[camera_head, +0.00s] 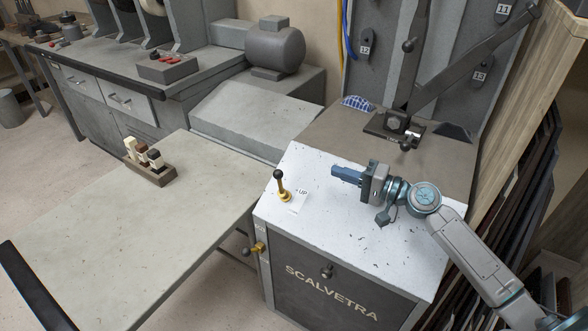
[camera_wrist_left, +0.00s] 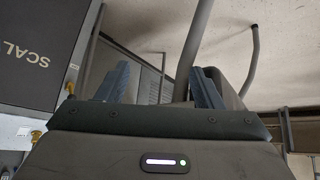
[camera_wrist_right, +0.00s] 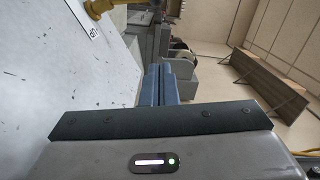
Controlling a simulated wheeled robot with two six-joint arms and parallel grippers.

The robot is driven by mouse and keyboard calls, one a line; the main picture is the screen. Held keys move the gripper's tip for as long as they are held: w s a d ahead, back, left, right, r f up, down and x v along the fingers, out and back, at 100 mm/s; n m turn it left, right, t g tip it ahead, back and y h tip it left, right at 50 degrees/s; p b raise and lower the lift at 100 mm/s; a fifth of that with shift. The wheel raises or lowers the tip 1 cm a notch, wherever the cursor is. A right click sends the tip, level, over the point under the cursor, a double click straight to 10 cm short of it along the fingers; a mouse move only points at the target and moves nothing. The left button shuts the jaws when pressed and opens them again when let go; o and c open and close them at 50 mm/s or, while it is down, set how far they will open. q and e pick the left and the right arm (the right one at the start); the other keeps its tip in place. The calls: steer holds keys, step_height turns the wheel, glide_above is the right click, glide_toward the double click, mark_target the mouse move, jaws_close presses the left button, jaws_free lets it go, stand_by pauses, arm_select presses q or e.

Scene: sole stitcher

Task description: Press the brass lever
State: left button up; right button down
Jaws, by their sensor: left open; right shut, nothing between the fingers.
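A brass lever (camera_head: 282,187) with a black knob stands upright on the white cabinet top (camera_head: 340,215), beside a label reading UP (camera_head: 300,194). Its brass part (camera_wrist_right: 97,7) and the label show at the top left of the right wrist view. A second brass fitting (camera_head: 258,247) with a dark knob sticks out of the cabinet's left side. My right gripper (camera_head: 335,172) is shut and empty, over the white top, right of the upright lever and apart from it. Its closed fingers show in the right wrist view (camera_wrist_right: 160,72). My left gripper (camera_wrist_left: 162,80) is open and empty; the head view does not show it.
A pale table (camera_head: 120,230) lies left of the cabinet, with a wooden holder (camera_head: 150,174) of small bottles. Behind the white top is a dark machine bed (camera_head: 430,150) with a clamp and slanting bars. A grey motor (camera_head: 275,48) stands farther back.

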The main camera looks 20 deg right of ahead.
mark_target(279, 184)
steer(key=shift+w+a, duration=0.4)
steer(key=shift+w, duration=0.05)
steer(key=p+x, duration=0.2)
steer(key=x, duration=0.7)
steer(key=shift+a+r, duration=0.1)
arm_select(q)
steer(key=s+a+r+g, duration=0.1)
steer(key=s+a+r+g+y, duration=0.1)
steer(key=shift+a+r+g+p, duration=0.15)
steer(key=shift+r+g+p, duration=0.15)
steer(key=shift+r+p, duration=0.1)
arm_select(e)
steer(key=s+a, duration=0.1)
steer(key=s+a+f, duration=0.1)
steer(key=a, duration=0.1)
steer(key=shift+a, duration=0.15)
arm_select(q)
steer(key=shift+f, duration=0.1)
